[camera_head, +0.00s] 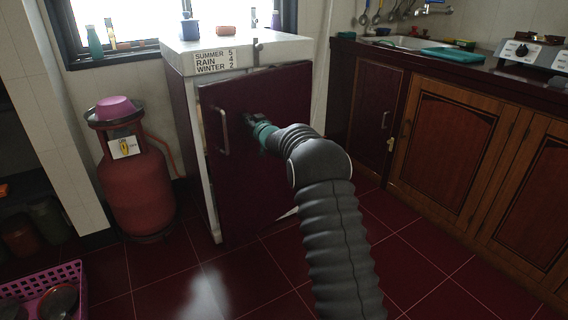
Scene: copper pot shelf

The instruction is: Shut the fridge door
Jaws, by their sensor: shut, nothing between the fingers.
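The fridge has a white top (238,48) and a dark maroon door (275,100). The door stands slightly ajar, with a narrow gap and pale body edge along its left side. Its pale handle (222,131) is on the left part of the door. My gripper (249,121) is shut and empty in front of the door's face, just right of the handle. I cannot tell whether the fingertips touch the door. My arm hides part of the door's lower right.
A red gas cylinder (140,190) with a pink bowl (117,107) on it stands left of the fridge. Wooden cabinets (450,150) line the right. A pink basket (42,285) is at lower left. The tiled floor (262,285) before the fridge is clear.

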